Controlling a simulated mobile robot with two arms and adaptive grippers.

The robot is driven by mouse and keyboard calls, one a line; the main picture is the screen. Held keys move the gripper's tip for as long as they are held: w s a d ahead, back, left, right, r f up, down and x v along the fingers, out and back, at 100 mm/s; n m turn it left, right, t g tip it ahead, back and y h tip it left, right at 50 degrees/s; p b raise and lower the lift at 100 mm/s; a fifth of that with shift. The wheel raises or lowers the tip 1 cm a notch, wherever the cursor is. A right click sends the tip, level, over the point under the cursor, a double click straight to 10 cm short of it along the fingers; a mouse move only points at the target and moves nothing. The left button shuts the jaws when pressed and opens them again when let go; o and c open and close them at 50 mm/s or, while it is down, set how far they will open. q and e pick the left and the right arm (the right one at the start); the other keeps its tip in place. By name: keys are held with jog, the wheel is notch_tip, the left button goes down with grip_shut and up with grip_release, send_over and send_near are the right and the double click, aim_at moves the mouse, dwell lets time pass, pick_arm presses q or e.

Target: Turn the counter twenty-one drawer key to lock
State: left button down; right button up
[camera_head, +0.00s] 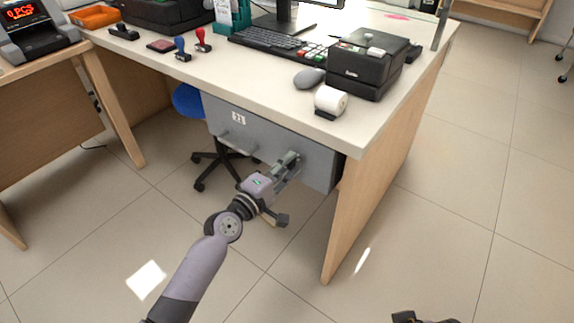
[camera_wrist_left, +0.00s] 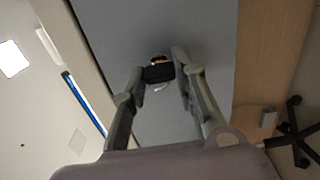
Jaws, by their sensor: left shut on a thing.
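The grey drawer unit (camera_head: 222,138) with a white "21" label (camera_head: 238,117) hangs under the counter top. My left gripper (camera_head: 287,163) reaches its front near the right end. In the left wrist view, the fingers (camera_wrist_left: 161,72) are shut on the key (camera_wrist_left: 158,74), whose dark head shows between the tips, against the grey drawer front (camera_wrist_left: 205,35). The key is hidden by the gripper in the head view, and its turn angle is hard to tell. A dark part at the bottom edge, likely my right gripper (camera_head: 425,318), is mostly cut off.
The counter (camera_head: 210,75) carries a keyboard (camera_head: 268,40), a mouse (camera_head: 309,78), a black printer (camera_head: 365,65) and a paper roll (camera_head: 330,100). The wooden side panel (camera_head: 375,170) stands right of the drawer. A blue chair (camera_head: 187,100) is behind. Floor in front is clear.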

pick_arm(q)
jog(key=c, duration=1.3)
grip_release()
jog(key=v, duration=1.2)
